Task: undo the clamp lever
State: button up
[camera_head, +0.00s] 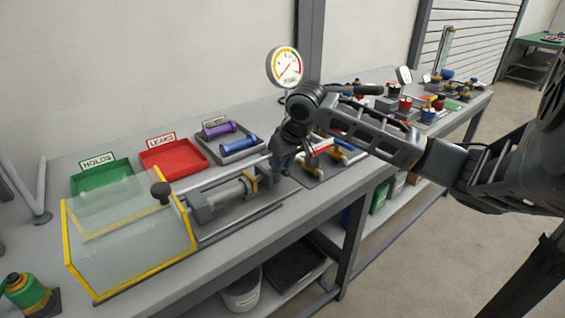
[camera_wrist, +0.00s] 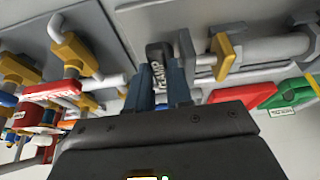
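The clamp lever (camera_wrist: 160,52) is a dark handle with a white CLAMP label, at upper middle in the wrist view. My gripper (camera_wrist: 163,90) has its two blue fingers close together, one on each side of the lever, with almost no gap, and looks shut on it. In the head view my gripper (camera_head: 282,162) points down at the right end of the grey test fixture (camera_head: 205,207), and the arm and fingers hide the lever there. A rod and a yellow-brown block (camera_wrist: 227,55) lie just right of the lever in the wrist view.
A clear guard with a yellow frame (camera_head: 69,240) stands left of the fixture. Green (camera_head: 100,188) and red (camera_head: 175,170) trays and a tray with purple and blue cylinders lie behind. A round gauge (camera_head: 285,67) rises behind my wrist. Brass-fitted valves (camera_head: 337,155) stand close right.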

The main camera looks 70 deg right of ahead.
grip_shut()
jog(key=shift+d+n, duration=0.1)
jog(key=shift+n, duration=0.2)
jog(key=n, duration=0.1)
jog(key=n+y+b, duration=0.1)
jog(key=d+n, duration=0.1)
jog(key=shift+s+f+t+y+b, duration=0.15)
jog(key=shift+s+t+y+b, duration=0.15)
jog(key=shift+t+b, duration=0.1)
jog(key=n, duration=0.1)
jog(key=d+n+y+b, duration=0.1)
jog(key=n, duration=0.3)
jog(key=shift+d+y+b, duration=0.3)
jog(key=shift+y+b, duration=0.05)
jog(key=shift+y, duration=0.05)
jog(key=n, duration=0.1)
jog(key=d+n+y+b, duration=0.1)
jog(key=n, duration=0.2)
jog(key=shift+w+d+n+g+y+b, duration=0.15)
jog(key=shift+w+n+g+y+b, duration=0.15)
jog(key=shift+w+g, duration=0.1)
jog(key=n, duration=0.1)
jog(key=n+g+b, duration=0.1)
jog(key=n, duration=0.1)
jog(key=w+d+n+y, duration=0.1)
jog(key=shift+d+n+b, duration=0.1)
jog(key=shift+n+b, duration=0.2)
jog(key=shift+g, duration=0.3)
